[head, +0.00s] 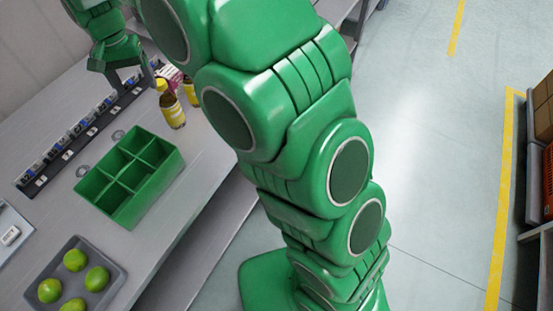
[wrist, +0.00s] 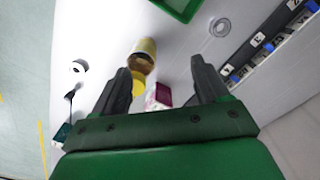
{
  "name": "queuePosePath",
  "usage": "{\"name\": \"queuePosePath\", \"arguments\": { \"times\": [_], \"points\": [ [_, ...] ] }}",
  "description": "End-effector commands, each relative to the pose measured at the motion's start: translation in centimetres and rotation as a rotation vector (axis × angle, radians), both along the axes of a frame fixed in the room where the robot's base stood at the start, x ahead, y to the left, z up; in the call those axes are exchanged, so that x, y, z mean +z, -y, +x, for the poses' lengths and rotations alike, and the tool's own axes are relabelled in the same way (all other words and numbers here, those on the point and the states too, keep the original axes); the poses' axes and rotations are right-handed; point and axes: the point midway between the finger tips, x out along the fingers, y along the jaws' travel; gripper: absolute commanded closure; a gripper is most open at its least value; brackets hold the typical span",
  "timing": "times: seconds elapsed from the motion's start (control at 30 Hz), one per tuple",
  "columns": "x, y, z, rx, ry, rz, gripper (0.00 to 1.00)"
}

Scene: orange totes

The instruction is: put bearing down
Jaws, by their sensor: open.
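Two grey ring-shaped bearings lie flat on the grey table in the head view: one bearing (head: 118,134) behind the green divided box, the other bearing (head: 82,171) at the box's left corner. One ring (wrist: 220,27) also shows on the table in the wrist view, close to the green box. A white ring with a dark centre (wrist: 80,66) lies at the left of the wrist view; I cannot tell whether it is a bearing. My gripper (head: 132,80) is at the far end of the table. Its fingers (wrist: 163,76) are open, with no bearing visible between them.
The green divided box (head: 160,182) stands mid-table, its visible compartments empty. Yellow-capped bottles (head: 171,106) and a pink-and-white box (wrist: 158,95) stand near my gripper. A dark strip of small parts (head: 75,142) runs along the back. A grey tray (head: 104,300) holds several green fruits.

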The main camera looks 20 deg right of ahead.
Motion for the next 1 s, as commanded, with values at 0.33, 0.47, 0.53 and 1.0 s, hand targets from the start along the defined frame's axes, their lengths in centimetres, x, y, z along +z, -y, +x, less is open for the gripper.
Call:
{"name": "queuePosePath", "arguments": {
  "times": [0.33,0.47,0.53,1.0],
  "points": [
    [3.2,9.5,-4.3,0.012,-0.023,-0.006,0.26],
    [3.9,12.9,-6.5,0.019,-0.034,-0.008,0.26],
    [4.3,14.6,-7.7,0.022,-0.038,-0.008,0.26],
    [5.4,24.4,-17.8,0.039,-0.075,-0.005,0.26]
  ]
}}
